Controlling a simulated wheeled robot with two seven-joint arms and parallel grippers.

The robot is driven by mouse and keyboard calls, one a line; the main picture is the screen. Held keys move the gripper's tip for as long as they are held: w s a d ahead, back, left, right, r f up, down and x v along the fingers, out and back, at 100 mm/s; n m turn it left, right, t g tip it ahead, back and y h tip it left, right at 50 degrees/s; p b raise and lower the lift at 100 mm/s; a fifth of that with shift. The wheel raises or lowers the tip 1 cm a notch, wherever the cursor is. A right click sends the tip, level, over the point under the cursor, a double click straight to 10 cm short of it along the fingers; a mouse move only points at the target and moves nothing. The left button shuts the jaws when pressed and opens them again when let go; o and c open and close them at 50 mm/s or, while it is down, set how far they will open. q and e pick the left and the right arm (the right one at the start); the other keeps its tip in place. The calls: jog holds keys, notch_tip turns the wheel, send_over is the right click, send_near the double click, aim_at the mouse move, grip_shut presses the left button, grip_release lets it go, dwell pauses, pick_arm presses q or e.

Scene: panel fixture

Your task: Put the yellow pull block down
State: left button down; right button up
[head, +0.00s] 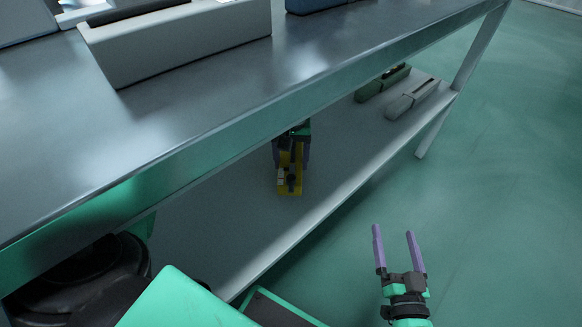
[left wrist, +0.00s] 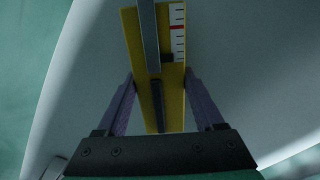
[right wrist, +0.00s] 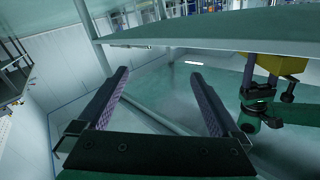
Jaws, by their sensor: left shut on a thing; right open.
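The yellow pull block (head: 290,185) is at the lower shelf, under the table top. It has a grey bar and a white scale with a red mark, clear in the left wrist view (left wrist: 177,80). My left gripper (head: 291,156) is shut on it, one finger on each side, as the left wrist view also shows (left wrist: 160,82). I cannot tell whether the block touches the shelf. My right gripper (head: 393,232) is open and empty over the floor, outside the shelf's front edge; its spread fingers show in the right wrist view (right wrist: 159,76).
The lower shelf (head: 210,235) is bare around the block. Green (head: 382,84) and grey (head: 412,98) fixtures sit at its far right end. The table top (head: 150,120) overhangs it, carrying a pale box (head: 180,45). A table leg (head: 475,50) stands at the right.

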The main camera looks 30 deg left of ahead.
pick_arm(q)
jog(key=shift+f+b, duration=0.55)
jog(key=shift+f, duration=0.1)
jog(key=shift+f+b, duration=0.45)
pick_arm(e)
jog(key=w+d+r+t+y, duration=0.1)
jog(key=w+r+t, duration=0.1)
jog(key=r, duration=0.9)
jog(key=w+d+r+n+t, duration=0.1)
jog(key=r+t, duration=0.4)
jog(key=r, duration=0.6)
jog(key=shift+w+d+n+y, duration=0.15)
jog(key=shift+w+n+y, duration=0.2)
jog(key=shift+w, duration=0.25)
pick_arm(q)
jog(key=shift+f, duration=0.1)
pick_arm(e)
jog(key=shift+r, duration=0.15)
pick_arm(q)
jog(key=shift+c, duration=1.2)
grip_release()
jog(key=shift+o, duration=1.1)
pick_arm(e)
jog(key=shift+s+r+t, duration=0.1)
jog(key=shift+r+t, duration=0.2)
